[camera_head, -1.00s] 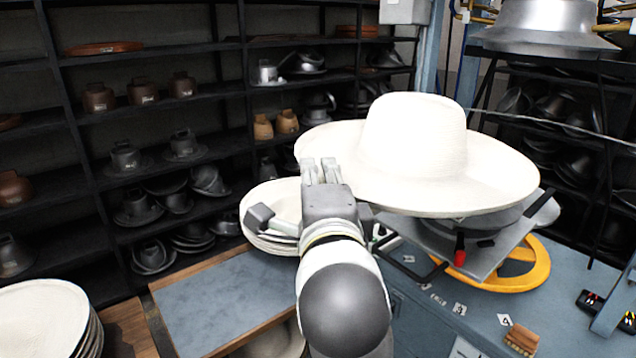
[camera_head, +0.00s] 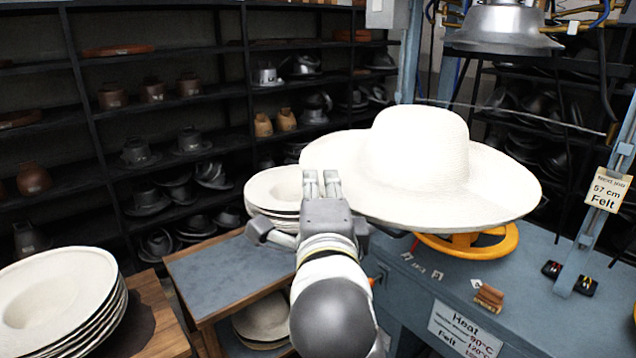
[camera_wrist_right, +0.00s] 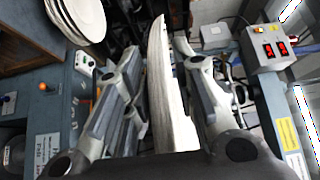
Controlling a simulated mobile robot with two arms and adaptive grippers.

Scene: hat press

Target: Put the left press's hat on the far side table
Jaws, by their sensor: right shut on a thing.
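A white wide-brimmed hat (camera_head: 420,165) is held in the air by its left brim in my right gripper (camera_head: 322,186). In the right wrist view the hat's brim (camera_wrist_right: 168,95) stands edge-on between the two fingers (camera_wrist_right: 160,110). The hat is crown up and roughly level, in front of the press bench. A side table (camera_head: 225,275) with a blue-grey top and wood edge stands left of my right arm. A stack of white hats (camera_head: 270,192) sits at its far end. My left gripper is not seen.
Another stack of white hats (camera_head: 60,300) stands on a wooden table (camera_head: 155,300) at the lower left. Dark shelves (camera_head: 160,110) line the back. The side table's near top is bare.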

